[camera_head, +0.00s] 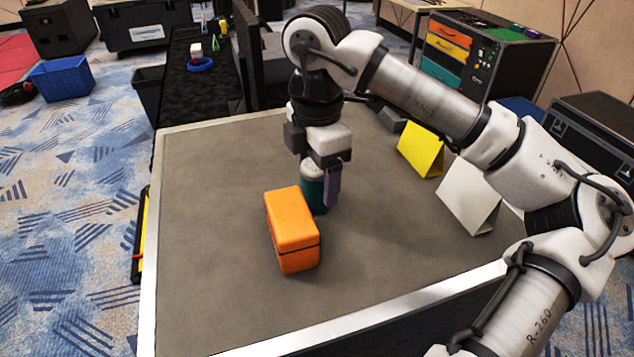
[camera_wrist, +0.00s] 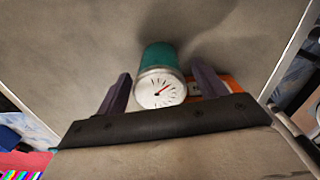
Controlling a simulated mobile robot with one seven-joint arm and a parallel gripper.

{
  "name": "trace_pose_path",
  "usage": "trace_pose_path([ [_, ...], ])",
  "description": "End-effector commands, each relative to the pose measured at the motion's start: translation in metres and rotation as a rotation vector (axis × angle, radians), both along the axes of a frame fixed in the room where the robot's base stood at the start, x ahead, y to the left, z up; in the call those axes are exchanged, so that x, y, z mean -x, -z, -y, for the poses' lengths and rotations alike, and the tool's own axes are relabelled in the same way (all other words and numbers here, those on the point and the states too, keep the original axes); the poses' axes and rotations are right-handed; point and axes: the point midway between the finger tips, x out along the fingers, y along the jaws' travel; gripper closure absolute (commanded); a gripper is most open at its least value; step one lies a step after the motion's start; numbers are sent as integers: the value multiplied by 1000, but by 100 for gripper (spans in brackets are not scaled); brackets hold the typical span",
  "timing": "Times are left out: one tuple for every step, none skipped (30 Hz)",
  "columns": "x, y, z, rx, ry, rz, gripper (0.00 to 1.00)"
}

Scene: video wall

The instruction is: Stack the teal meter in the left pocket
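The teal meter (camera_head: 316,194) is a short teal cylinder with a pale top, standing on the grey table behind the orange case. In the wrist view the meter (camera_wrist: 160,88) shows its white dial with a red needle. My gripper (camera_head: 319,183) points down over it. In the wrist view its two dark purple fingers (camera_wrist: 160,76) are spread on either side of the meter, with a narrow gap at each side. Part of the meter is hidden by a finger and the orange case in the head view. I cannot make out a left pocket in either view.
The orange case (camera_head: 292,230) stands close in front of the meter. A yellow tent card (camera_head: 421,150) and a white tent card (camera_head: 467,196) stand at the table's right. The grey table (camera_head: 205,250) is bare at left. A drawer unit (camera_head: 482,55) stands behind.

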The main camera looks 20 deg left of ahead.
Motion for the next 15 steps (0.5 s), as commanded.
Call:
trace_pose_path([
  [0, 0, 0, 0, 0, 0, 37],
  [0, 0, 0, 0, 0, 0, 41],
  [0, 0, 0, 0, 0, 0, 46],
  [0, 0, 0, 0, 0, 0, 50],
  [0, 0, 0, 0, 0, 0, 54],
  [0, 0, 0, 0, 0, 0, 59],
  [0, 0, 0, 0, 0, 0, 63],
  [0, 0, 0, 0, 0, 0, 67],
  [0, 0, 0, 0, 0, 0, 72],
  [0, 0, 0, 0, 0, 0, 76],
  [0, 0, 0, 0, 0, 0, 79],
  [0, -1, 0, -1, 0, 1, 84],
  [0, -1, 0, -1, 0, 1, 84],
  [0, -1, 0, -1, 0, 1, 84],
  [0, -1, 0, -1, 0, 1, 84],
])
